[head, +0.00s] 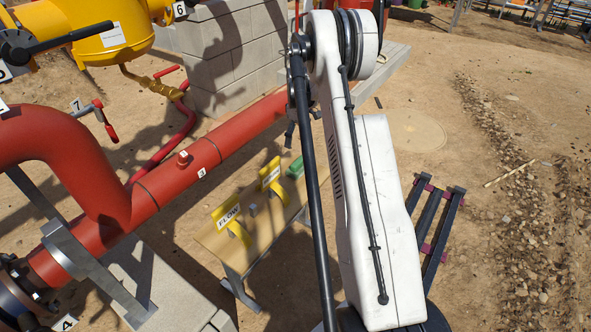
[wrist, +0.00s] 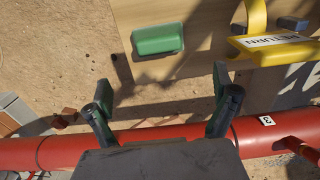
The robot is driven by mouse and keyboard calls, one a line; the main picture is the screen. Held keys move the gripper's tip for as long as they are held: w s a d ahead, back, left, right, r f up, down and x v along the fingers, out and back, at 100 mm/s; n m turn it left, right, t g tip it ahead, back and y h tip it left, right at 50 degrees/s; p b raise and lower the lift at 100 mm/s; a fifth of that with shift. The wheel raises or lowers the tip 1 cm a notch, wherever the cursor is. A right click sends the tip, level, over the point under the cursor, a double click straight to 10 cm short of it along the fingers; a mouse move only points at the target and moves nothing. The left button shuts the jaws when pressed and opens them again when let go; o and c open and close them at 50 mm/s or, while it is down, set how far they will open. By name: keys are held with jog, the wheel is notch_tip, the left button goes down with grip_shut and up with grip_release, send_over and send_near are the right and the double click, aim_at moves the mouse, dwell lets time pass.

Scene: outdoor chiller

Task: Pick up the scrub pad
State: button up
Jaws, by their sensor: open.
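The scrub pad is the green block (wrist: 158,39) lying flat on the wooden bench top (wrist: 195,15) in the wrist view. It also shows in the head view at the bench's far end (head: 296,168). My gripper (wrist: 163,88) is open and empty, its two fingers spread apart below the pad in the wrist picture. The pad is not between the fingers, and nothing touches it. In the head view my white arm hides the gripper.
A red pipe (wrist: 65,150) runs behind the gripper in the wrist view. Yellow labelled holders (head: 230,215) and a small grey block (head: 253,209) stand on the bench. Concrete blocks (head: 215,60) rise beyond the pipe.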

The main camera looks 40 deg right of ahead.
aim_at(299, 161)
notch_tip(299, 161, down, 9)
jog(key=shift+r+b, duration=0.2)
jog(key=shift+b, duration=0.9)
notch_tip(299, 161, down, 5)
jog(key=shift+d+f+b, duration=0.1)
jog(key=shift+d+b, duration=0.05)
jog(key=shift+b, duration=0.9)
jog(key=c, duration=1.3)
